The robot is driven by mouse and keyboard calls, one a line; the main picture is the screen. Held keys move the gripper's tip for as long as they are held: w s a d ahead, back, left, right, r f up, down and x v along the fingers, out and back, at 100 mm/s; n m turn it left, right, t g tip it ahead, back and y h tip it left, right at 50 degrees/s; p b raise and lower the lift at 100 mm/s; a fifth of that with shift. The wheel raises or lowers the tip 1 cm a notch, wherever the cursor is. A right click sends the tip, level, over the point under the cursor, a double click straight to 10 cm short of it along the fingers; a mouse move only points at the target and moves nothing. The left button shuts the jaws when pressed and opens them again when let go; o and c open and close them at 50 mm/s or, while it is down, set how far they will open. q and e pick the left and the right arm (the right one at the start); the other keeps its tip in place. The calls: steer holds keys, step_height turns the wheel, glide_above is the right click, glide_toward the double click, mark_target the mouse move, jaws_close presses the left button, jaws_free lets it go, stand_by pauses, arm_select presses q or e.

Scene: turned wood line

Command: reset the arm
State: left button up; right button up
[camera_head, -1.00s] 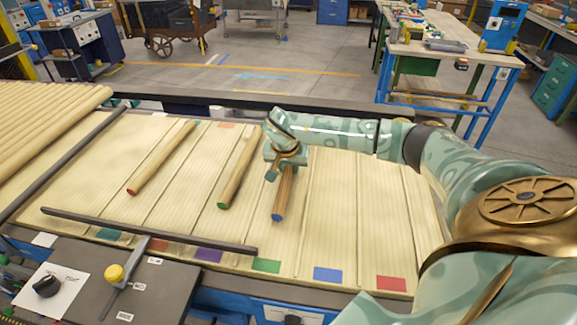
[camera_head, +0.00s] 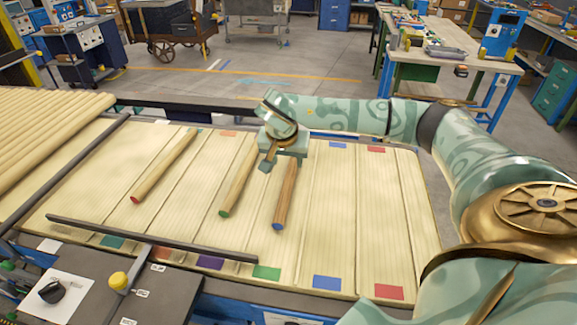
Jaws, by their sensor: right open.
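My right gripper (camera_head: 269,163) reaches in from the right over the wooden slatted bed, with its jaws open. It hangs above and beside the far part of the blue-ended rod (camera_head: 284,203), hiding that rod's far end. The green-ended rod (camera_head: 236,190) lies to its left, its far end near the gripper. The red-ended rod (camera_head: 165,166) lies further left. The three rods lie apart on the bed. My left gripper is not in view.
Coloured patches mark the bed's near edge: green (camera_head: 267,273), blue (camera_head: 326,282), red (camera_head: 388,292). A dark bar (camera_head: 150,238) crosses the near left. Many rods (camera_head: 45,125) lie at the far left. The bed's right part (camera_head: 370,220) is bare.

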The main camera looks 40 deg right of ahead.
steer(key=v, duration=0.2)
steer(key=shift+a+r, duration=0.1)
steer(key=shift+r, duration=0.1)
stand_by(0.3)
